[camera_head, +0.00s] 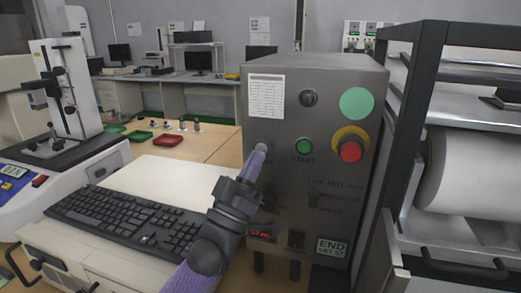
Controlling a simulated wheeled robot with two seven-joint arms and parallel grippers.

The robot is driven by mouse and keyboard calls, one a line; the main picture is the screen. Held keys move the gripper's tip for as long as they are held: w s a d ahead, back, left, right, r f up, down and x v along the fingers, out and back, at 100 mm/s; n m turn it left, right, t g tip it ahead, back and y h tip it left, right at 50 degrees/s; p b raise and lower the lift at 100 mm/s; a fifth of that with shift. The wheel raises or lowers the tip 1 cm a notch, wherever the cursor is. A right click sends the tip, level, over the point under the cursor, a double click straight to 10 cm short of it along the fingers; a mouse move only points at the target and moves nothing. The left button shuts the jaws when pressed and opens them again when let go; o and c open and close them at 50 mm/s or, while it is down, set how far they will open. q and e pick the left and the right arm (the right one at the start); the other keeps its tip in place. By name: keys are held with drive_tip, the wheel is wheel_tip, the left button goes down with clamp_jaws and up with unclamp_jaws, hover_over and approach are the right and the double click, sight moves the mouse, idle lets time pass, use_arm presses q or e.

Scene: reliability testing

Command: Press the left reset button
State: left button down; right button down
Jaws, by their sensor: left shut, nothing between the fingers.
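A grey metal control box (285,220) stands in the middle. Its front has a green START button (304,146), a red emergency stop (351,151) in a yellow ring, and a dark round knob (308,98). A small grey button (263,146) sits left of START, its label largely covered by my gripper. My left gripper (257,159) is shut and empty, with its fingertips pointing up at this grey button. The tips overlap the button's lower edge in the view; I cannot tell whether they touch it. My right gripper is not in view.
A black keyboard (125,218) lies left of my arm. A white-and-blue test device (60,165) and small red and green trays (167,140) stand farther left. A dark-framed machine with a white roll (475,150) stands close on the right.

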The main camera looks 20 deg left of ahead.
use_arm(q)
drive_tip(key=shift+w, duration=0.1)
idle(0.4)
drive_tip(key=shift+w, duration=0.35)
